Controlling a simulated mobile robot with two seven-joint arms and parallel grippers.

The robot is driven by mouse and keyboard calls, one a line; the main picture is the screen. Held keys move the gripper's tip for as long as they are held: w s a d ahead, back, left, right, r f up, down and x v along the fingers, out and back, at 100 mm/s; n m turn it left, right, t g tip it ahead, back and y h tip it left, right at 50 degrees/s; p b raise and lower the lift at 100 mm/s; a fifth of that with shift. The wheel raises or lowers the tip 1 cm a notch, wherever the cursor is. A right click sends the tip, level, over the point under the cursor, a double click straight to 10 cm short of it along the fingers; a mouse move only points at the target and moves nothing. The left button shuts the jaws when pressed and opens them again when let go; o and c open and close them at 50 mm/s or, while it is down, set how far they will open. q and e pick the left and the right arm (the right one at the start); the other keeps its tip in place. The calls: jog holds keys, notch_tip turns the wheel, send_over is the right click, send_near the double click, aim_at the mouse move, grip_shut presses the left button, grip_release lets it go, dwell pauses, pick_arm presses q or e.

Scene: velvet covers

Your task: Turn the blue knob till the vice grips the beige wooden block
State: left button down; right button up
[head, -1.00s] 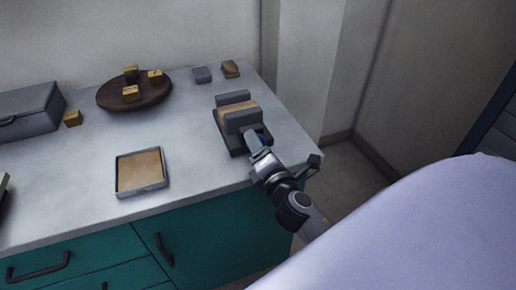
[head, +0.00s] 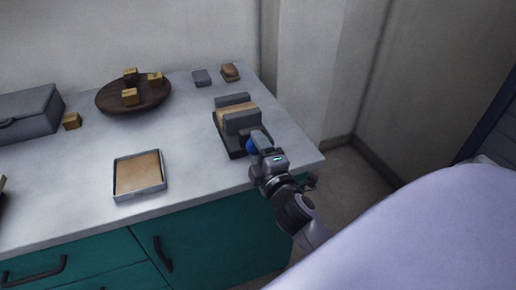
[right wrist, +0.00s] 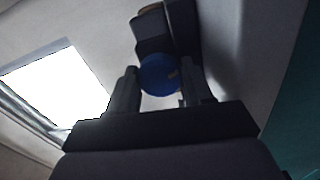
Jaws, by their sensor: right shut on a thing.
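The grey vice (head: 238,152) stands near the right end of the counter, with the beige wooden block (head: 236,112) between its two jaws. I cannot tell whether both jaws press on the block. The blue knob (head: 252,146) is on the vice's near side, partly covered by my right gripper (head: 260,144). In the right wrist view the blue knob (right wrist: 160,75) sits between the two fingers of the right gripper (right wrist: 160,88), which is shut on it. My left gripper is not in view.
A shallow tray (head: 118,194) with a tan base lies left of the vice. A round brown board (head: 108,104) carries several gold cubes. A grey box (head: 28,117), another gold cube (head: 72,121), a grey block (head: 202,77) and a brown block (head: 230,72) stand toward the back.

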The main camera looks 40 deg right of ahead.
dwell(0.4)
jog(key=o, duration=1)
jog(key=shift+o, duration=0.2)
jog(key=shift+r+p, duration=0.3)
jog(key=shift+r, duration=0.2)
notch_tip(320, 180, up, 20)
jog(key=p, duration=0.6)
jog(key=shift+w, duration=0.1)
jog(key=f+g, duration=0.1)
jog(key=f, duration=0.5)
jog(key=w+d+f+g, duration=0.1)
jog(key=f+g, duration=0.1)
jog(key=f, duration=0.3)
jog(key=f+g, duration=0.1)
jog(key=f, duration=0.5)
jog(key=shift+w+d+f, duration=0.25)
jog(key=shift+w+f, duration=0.05)
jog(key=shift+f, duration=0.05)
jog(key=shift+s+a+f+p, duration=0.15)
jog(key=shift+s+p, duration=0.15)
jog(key=shift+s, duration=0.35)
jog(key=shift+s+a+r+p, duration=0.15)
jog(key=shift+s+p, duration=0.15)
jog(key=shift+s, duration=0.3)
jog(key=s+a+p, duration=0.1)
jog(key=s, duration=0.5)
jog(key=shift+a+f+g, duration=0.3)
jog(key=shift+f, duration=0.15)
